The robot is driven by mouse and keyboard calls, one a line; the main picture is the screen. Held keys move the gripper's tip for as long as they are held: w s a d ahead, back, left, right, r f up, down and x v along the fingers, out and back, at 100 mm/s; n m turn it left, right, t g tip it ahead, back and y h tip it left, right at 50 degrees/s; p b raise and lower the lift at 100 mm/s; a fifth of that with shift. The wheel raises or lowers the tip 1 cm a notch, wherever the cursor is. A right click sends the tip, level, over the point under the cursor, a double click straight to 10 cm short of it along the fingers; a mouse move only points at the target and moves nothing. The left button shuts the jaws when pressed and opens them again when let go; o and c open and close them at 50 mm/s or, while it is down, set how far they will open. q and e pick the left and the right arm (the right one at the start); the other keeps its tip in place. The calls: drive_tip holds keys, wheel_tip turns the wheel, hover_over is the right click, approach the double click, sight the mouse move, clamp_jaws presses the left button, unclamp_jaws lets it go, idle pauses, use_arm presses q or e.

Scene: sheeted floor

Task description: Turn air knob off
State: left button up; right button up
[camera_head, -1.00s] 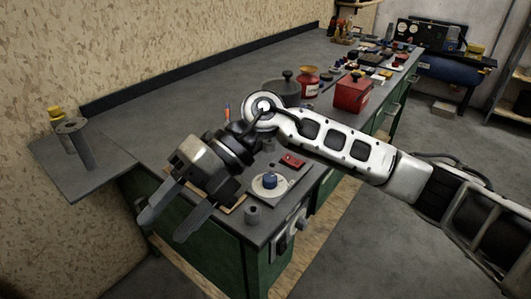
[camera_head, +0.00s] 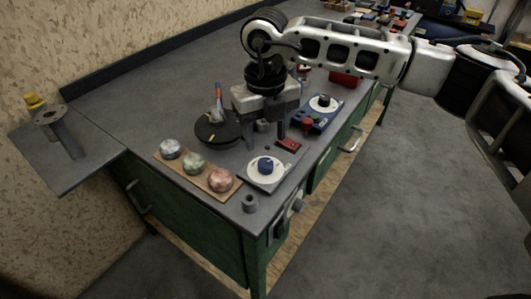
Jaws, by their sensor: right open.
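A white dial with a blue knob (camera_head: 265,167) sits on the near corner of the workbench. A second dial with a dark knob (camera_head: 323,103) is on a blue box behind it to the right. A grey knob (camera_head: 297,206) is on the bench's front side. I cannot read any label, so I cannot tell which is the air knob. My right gripper (camera_head: 266,141) points down, open and empty, with its fingers apart just behind the blue-knob dial. It does not hold any knob. My left gripper is out of view.
A black round disc (camera_head: 217,130), a red switch (camera_head: 289,145) and a grey cylinder (camera_head: 250,204) are close by. The bench top (camera_head: 130,98) is clear at the left back.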

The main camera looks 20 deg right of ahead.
sight(266, 162)
wheel_tip(266, 162, down, 7)
drive_tip(key=shift+r+p, duration=0.1)
drive_tip(key=shift+p, duration=0.25)
drive_tip(key=c, duration=1)
